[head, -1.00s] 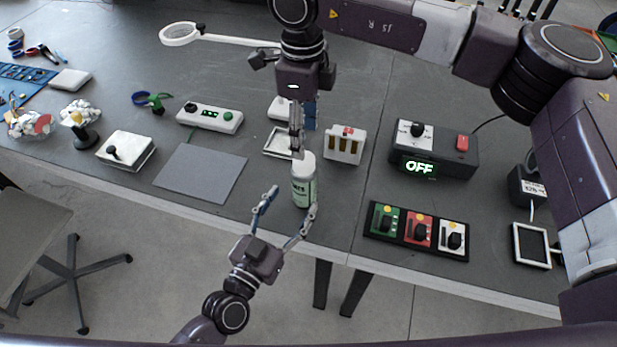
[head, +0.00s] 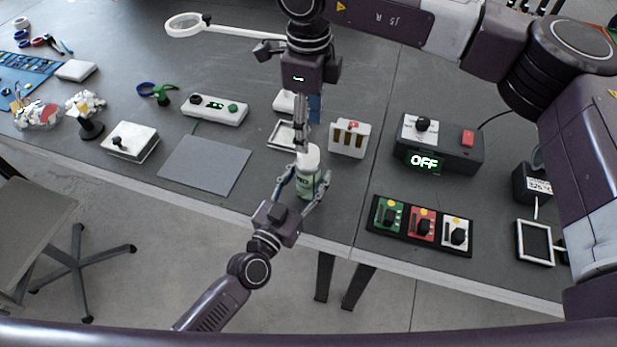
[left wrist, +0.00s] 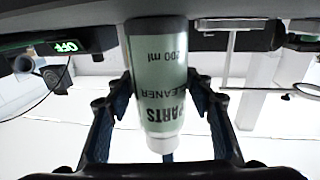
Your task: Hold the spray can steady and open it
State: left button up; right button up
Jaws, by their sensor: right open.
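The spray can (head: 307,183), pale green with a white top, stands upright near the table's front edge. In the left wrist view the can (left wrist: 160,75) appears upside down, its "PARTS CLEANER" label readable in part. My left gripper (head: 306,180) comes from the front with one finger on each side of the can. The fingers are at or very close to its sides; I cannot tell whether they press on it. My right gripper (head: 301,140) points down directly above the can's top. It is open, its fingers seen nearly edge-on; contact with the top is unclear.
A grey mat (head: 205,166) lies left of the can. A white block with slots (head: 349,139) stands close behind right. A switch panel (head: 421,225) and a box reading OFF (head: 438,146) are further right. A white tray (head: 283,134) is behind the can.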

aim_at(308, 156)
pick_arm(q)
grip_shut()
pick_arm(e)
jog(key=shift+o, duration=0.7)
jog(key=shift+r+m, duration=0.6)
jog(key=shift+r, duration=0.05)
notch_tip(308, 156, down, 9)
jog(key=m, duration=0.3)
jog(key=shift+r, duration=0.1)
jog(key=c, duration=1.4)
jog(key=shift+r, duration=0.3)
